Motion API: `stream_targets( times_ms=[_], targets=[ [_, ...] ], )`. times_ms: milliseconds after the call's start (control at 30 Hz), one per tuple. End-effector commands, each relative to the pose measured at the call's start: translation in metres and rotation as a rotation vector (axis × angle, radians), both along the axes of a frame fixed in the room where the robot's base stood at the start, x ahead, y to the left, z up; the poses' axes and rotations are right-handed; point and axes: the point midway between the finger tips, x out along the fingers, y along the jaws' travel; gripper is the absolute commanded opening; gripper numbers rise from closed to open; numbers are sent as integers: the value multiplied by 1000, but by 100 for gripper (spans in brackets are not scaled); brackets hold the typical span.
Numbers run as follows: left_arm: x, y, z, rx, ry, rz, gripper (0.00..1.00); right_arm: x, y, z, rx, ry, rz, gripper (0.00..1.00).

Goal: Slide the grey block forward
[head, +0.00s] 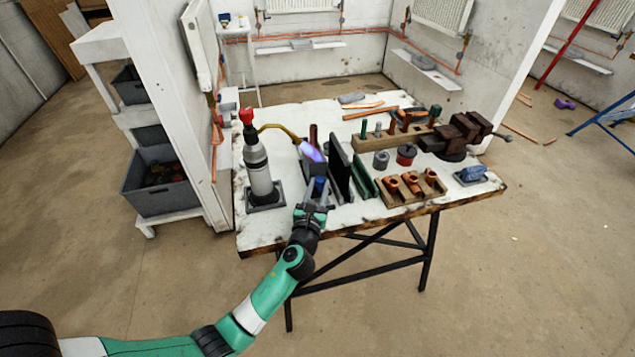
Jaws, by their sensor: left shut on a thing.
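A dark grey block (314,169) stands on the white workbench (285,223), just left of an upright black plate (339,170). A bright violet flame (312,152) from the torch shows above the block. My left gripper (317,191) is at the near side of the block, shut on a small upright blue piece (320,185). The fingers hide part of this piece and the block's near face. I cannot tell whether the blue piece is joined to the block. My right gripper is not in view.
A gas torch (259,170) with a red knob stands left of the block. A green plate (364,178), a wooden holder of copper fittings (412,189) and a vise (460,135) are to the right. The bench's front left is clear.

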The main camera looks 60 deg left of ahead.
Motion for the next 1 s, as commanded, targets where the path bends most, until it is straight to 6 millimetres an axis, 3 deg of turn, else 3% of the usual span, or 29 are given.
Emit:
stream_targets(
  times_ms=[267,633,667,700,800,1000],
  targets=[
    [-8,-35,-2,-3,4,-5,0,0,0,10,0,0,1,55],
    [-9,-38,-2,0,3,-4,0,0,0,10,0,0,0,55],
    [-9,-38,-2,0,3,-4,40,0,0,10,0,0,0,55],
    [-9,-39,-2,0,1,-4,47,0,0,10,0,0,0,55],
    [-9,-38,-2,0,1,-4,65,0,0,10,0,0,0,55],
    [-10,-38,-1,-2,1,-2,67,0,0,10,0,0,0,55]
  ],
)
